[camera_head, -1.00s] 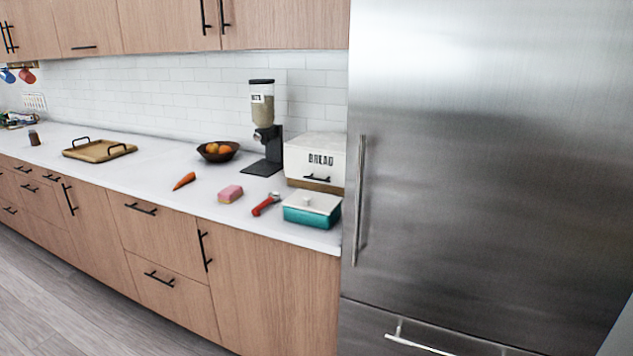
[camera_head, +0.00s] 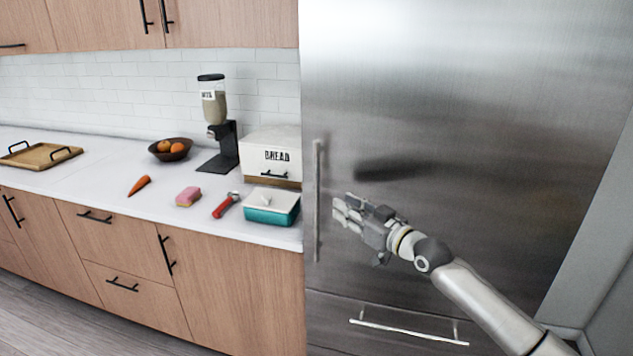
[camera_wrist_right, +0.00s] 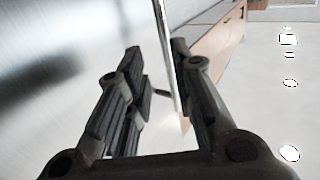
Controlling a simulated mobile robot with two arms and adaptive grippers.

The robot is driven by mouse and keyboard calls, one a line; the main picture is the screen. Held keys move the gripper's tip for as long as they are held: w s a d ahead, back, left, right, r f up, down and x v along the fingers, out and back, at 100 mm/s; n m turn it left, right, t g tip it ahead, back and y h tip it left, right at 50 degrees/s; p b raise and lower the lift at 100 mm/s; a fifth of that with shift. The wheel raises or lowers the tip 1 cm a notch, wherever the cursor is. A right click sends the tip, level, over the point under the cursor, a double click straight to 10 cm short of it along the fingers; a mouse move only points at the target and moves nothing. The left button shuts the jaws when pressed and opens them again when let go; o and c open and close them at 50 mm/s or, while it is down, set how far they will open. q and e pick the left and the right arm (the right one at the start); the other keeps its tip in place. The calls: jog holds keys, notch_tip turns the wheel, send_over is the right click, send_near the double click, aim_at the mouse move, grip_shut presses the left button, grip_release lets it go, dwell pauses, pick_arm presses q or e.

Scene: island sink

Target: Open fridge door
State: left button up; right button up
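The fridge door (camera_head: 470,130) is a tall brushed-steel panel, shut, filling the right of the head view. Its vertical bar handle (camera_head: 317,200) runs along the door's left edge. My right gripper (camera_head: 343,211) is just right of the handle, in front of the door, apart from it in the head view. In the right wrist view the handle (camera_wrist_right: 164,50) stands ahead, between the lines of the open fingers (camera_wrist_right: 160,75). The gripper is empty. My left gripper is not in view.
A steel drawer with a horizontal handle (camera_head: 405,332) is below the door. The counter at left holds a bread box (camera_head: 272,157), a teal container (camera_head: 272,213), a red-handled tool (camera_head: 225,206), a sponge (camera_head: 188,196) and a carrot (camera_head: 139,185).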

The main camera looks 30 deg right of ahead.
aim_at(322, 189)
jog(key=w+a+r+p, duration=0.1)
jog(key=w+p, duration=0.1)
jog(key=w, duration=0.8)
jog(key=shift+w+a+r, duration=0.2)
jog(key=shift+w+a, duration=0.15)
jog(key=shift+a, duration=0.05)
grip_shut()
